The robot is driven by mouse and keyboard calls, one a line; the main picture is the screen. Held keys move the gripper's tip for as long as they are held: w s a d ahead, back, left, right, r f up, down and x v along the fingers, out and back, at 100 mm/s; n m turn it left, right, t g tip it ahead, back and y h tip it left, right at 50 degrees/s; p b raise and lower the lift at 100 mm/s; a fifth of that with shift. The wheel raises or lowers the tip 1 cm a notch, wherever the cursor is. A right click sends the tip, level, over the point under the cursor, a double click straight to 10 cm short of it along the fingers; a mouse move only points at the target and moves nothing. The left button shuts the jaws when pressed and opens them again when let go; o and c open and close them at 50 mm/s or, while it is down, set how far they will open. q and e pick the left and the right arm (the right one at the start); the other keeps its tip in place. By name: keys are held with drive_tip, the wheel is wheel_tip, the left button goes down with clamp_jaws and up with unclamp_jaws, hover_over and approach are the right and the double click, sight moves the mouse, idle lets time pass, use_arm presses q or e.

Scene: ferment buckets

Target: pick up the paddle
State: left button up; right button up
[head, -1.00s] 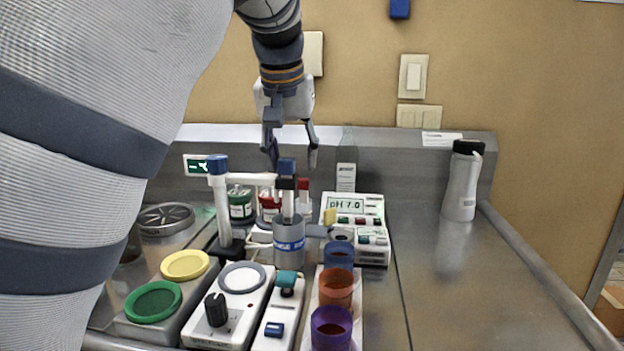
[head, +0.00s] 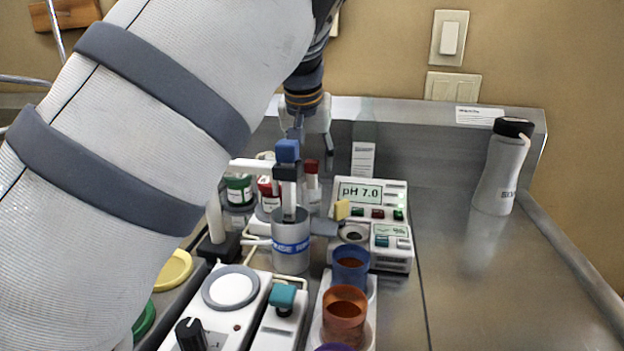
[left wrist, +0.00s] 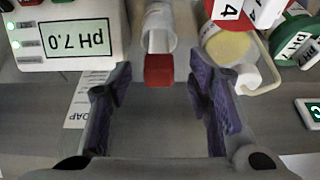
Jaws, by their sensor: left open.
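A red-ended white stick, which looks like the paddle (head: 312,167), stands upright at the back of the bench, behind the grey cylinder stand. In the left wrist view its red end (left wrist: 158,70) lies between my fingers, and its white shaft runs into a clear tube (left wrist: 159,22). My left gripper (head: 313,147) is open and points down just above and behind it. The purple-padded fingers are on either side of the red end, with a gap on both sides. My right gripper is not in view.
The blue-topped probe stand (head: 291,240) is close in front of the gripper. A pH meter (head: 372,213) stands to the right. Red (head: 268,191) and green-lidded (head: 239,190) jars stand to the left. Coloured cups (head: 344,312) are nearer. The right bench is clear except for a bottle (head: 500,170).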

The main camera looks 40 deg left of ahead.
use_arm(q)
drive_tip(key=shift+x, duration=0.95)
drive_tip(key=shift+w+r, duration=0.1)
drive_tip(key=shift+r, duration=0.05)
drive_tip(key=c, duration=1.1)
